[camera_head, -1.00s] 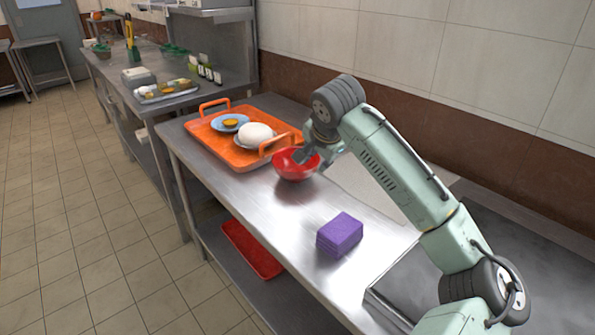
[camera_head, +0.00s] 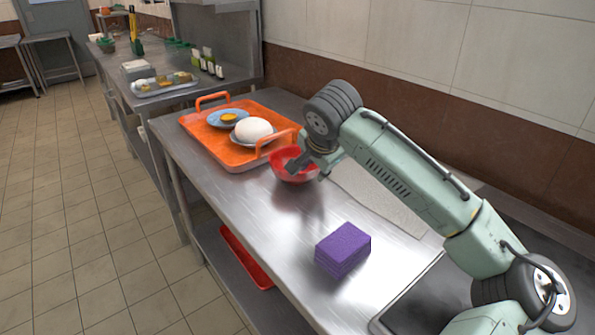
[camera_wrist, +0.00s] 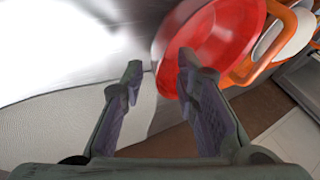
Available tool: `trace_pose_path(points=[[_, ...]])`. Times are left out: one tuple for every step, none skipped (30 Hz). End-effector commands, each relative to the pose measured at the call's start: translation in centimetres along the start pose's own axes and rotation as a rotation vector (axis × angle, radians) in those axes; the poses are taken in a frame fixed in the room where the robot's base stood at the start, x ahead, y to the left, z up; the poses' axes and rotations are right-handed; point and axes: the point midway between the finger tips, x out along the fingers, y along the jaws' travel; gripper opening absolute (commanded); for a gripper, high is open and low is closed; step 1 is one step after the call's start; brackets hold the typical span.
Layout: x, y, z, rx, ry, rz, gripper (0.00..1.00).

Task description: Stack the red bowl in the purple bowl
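The red bowl (camera_head: 291,174) stands upright on the steel counter, just in front of the orange tray in the head view. In the wrist view the red bowl (camera_wrist: 225,38) fills the upper right, its near edge blurred. My gripper (camera_wrist: 160,70) is open, with a clear gap between its fingers. Its right finger overlaps the bowl, and its left finger is clear of it. In the head view my gripper (camera_head: 298,163) reaches down at the bowl's opening; contact cannot be told. No purple bowl shows in either view.
A purple block (camera_head: 343,250) sits on the near counter. The orange tray (camera_head: 215,149) holds a blue plate (camera_head: 228,118) and a plate with a white domed item (camera_head: 254,130). A light textured mat (camera_head: 385,200) lies right of the bowl. A red tray (camera_head: 245,258) lies on the lower shelf.

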Motion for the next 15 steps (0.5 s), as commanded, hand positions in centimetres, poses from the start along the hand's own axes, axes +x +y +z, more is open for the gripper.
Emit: trace_pose_path(points=[[-0.03,-0.02,-0.01,0.000,0.000,0.000,0.28],[-0.03,-0.03,-0.02,0.000,0.000,0.000,0.28],[-0.03,-0.03,-0.02,0.000,0.000,0.000,0.27],[-0.03,-0.03,-0.02,0.000,0.000,0.000,0.25],[-0.03,-0.03,-0.02,-0.001,0.000,0.000,0.23],[-0.02,-0.03,-0.02,-0.001,0.000,0.000,0.20],[-0.02,-0.03,-0.02,-0.001,0.000,0.000,0.18],[-0.02,-0.03,-0.02,-0.001,0.000,0.000,0.16],[-0.02,-0.03,-0.02,-0.001,0.000,0.000,0.14],[-0.02,-0.03,-0.02,-0.001,0.000,0.000,0.12],[-0.02,-0.04,-0.02,-0.001,0.000,0.000,0.10],[-0.02,-0.03,-0.02,-0.001,0.000,0.000,0.07],[-0.02,-0.04,-0.02,-0.001,0.000,0.000,0.05],[-0.02,-0.04,-0.02,-0.001,0.000,0.000,0.03],[-0.02,-0.04,-0.02,-0.001,0.000,0.000,0.00]])
